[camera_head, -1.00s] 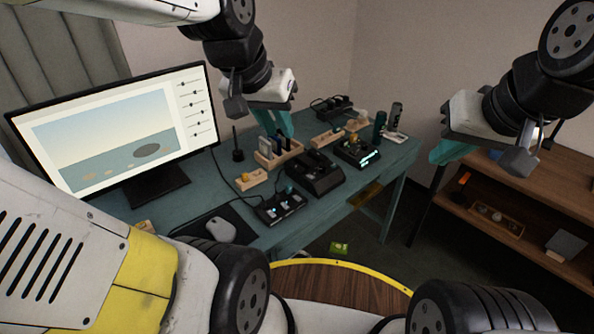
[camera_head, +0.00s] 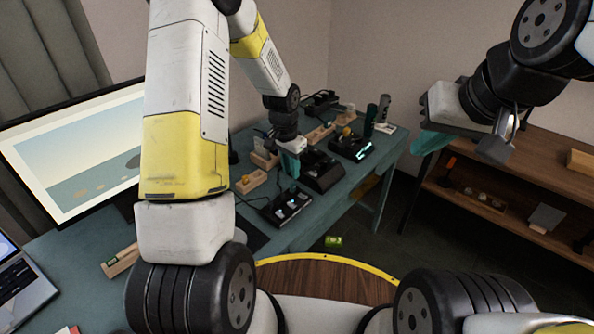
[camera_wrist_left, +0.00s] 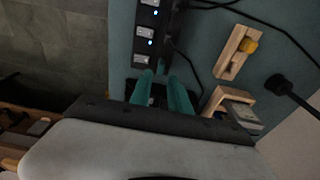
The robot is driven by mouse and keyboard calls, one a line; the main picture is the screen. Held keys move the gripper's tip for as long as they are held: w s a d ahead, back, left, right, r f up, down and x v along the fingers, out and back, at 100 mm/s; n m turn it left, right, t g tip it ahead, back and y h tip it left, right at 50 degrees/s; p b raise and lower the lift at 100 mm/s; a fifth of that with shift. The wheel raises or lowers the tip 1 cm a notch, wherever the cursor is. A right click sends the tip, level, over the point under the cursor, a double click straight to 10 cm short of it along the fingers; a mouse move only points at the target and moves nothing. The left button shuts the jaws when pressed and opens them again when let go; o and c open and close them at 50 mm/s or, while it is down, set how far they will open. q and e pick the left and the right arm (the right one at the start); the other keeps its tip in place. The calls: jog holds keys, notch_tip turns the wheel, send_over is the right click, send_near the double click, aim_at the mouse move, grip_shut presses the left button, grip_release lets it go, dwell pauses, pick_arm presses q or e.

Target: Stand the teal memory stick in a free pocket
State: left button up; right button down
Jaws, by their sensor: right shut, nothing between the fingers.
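My left gripper (camera_head: 289,164) points down over the table among the black devices. In the left wrist view its two teal fingers (camera_wrist_left: 164,84) stand apart with a dark gap between them, and nothing is seen held there. I cannot make out the teal memory stick; the fingers are a similar colour and hide what lies under them. A small wooden block (camera_head: 252,181) holds a yellow piece, also seen in the wrist view (camera_wrist_left: 249,46). A second wooden holder (camera_wrist_left: 219,97) stands beside the fingers. My right gripper (camera_head: 428,143) is shut and empty, away from the table.
A black hub (camera_head: 290,207) with small lights lies near the front edge. A black dock (camera_head: 322,176) and a lit device (camera_head: 352,147) stand further back. The monitor (camera_head: 75,150) is at left, partly behind my arm. A brown shelf (camera_head: 490,205) stands at right.

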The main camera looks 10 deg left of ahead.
aim_at(293, 183)
pick_arm(q)
jog(key=f, duration=0.5)
jog(key=w+f, duration=0.1)
jog(key=f, duration=0.1)
jog(key=shift+d+f, duration=0.15)
jog(key=shift+d, duration=0.05)
jog(key=shift+c, duration=0.2)
grip_shut()
